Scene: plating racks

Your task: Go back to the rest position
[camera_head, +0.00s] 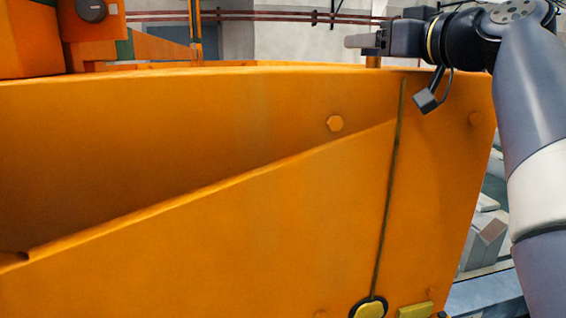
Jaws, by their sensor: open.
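My gripper (362,41) is at the upper right, at the end of my arm, and points left. It is seen side-on, just above the top edge of a large orange panel (230,200). The jaws are open, and I see nothing held between them. A small dark box on a cable hangs below my wrist, in front of the panel.
The orange panel fills most of the view and stands close. Orange machine parts (30,40) rise at the upper left. Dark red pipes (270,16) run along the back wall. Grey blocks (485,243) lie at the lower right.

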